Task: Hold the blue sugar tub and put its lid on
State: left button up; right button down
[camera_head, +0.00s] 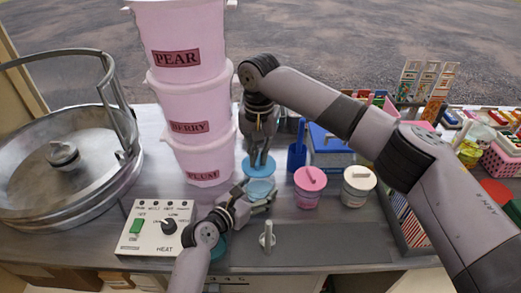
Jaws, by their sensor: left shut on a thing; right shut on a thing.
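The blue sugar tub (261,187) stands on the counter, left of the pink-lidded tub, and my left gripper (260,202) is shut on its side from the lower left. The blue lid (248,168) is a round disc just above and slightly behind the tub in the head view. My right gripper (259,161) points down from above and is shut on the lid, apparently by its handle, which the fingers hide. Whether the lid touches the tub's rim cannot be told.
A pink-lidded tub (309,188) and a cream-lidded tub (357,187) stand close on the right. Stacked pink buckets (200,118) and a heat control box (157,228) are on the left. A blue scoop (297,155) and blue box (329,150) stand behind. A grey upright tool (267,238) stands in front.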

jog(key=shift+f, duration=2.05)
jog(key=shift+f, duration=0.1)
jog(key=c, duration=1.6)
grip_release()
jog(key=shift+c, duration=0.2)
jog(key=shift+o, duration=0.2)
jog(key=o, duration=0.4)
jog(key=shift+o, duration=0.2)
